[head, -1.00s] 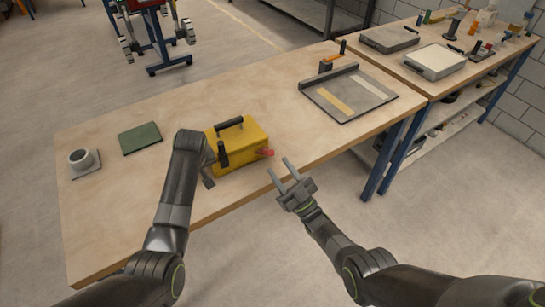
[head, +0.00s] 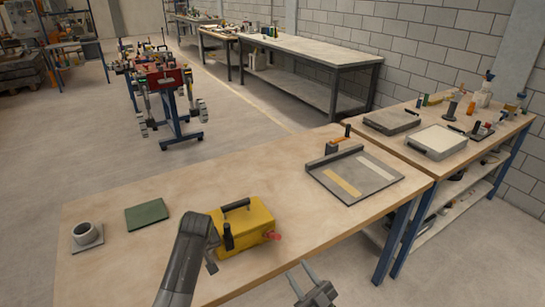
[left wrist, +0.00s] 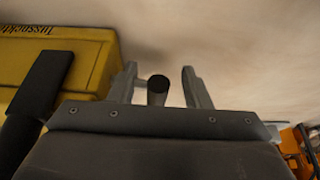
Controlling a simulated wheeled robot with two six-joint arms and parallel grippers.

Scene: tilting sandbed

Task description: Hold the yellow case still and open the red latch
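The yellow case (head: 258,216) stands on the front part of the wooden table, with a black handle (head: 235,205) on top. The red latch (head: 274,236) sticks out from its right side. In the left wrist view the case (left wrist: 85,45) fills the upper left. My left gripper (left wrist: 159,68) is open beside it, with a dark round bar (left wrist: 158,83) between its fingers and a gap visible on the right; I cannot tell if it touches. In the head view my left arm hides part of the case's left side. My right gripper (head: 302,268) is open and empty, below and right of the latch.
A grey tray (head: 318,183) with strips lies at the table's right end. A green pad (head: 147,214) and a grey cup (head: 85,234) on a plate are at the left. A second bench (head: 490,150) stands at the right. The table between pad and tray is clear.

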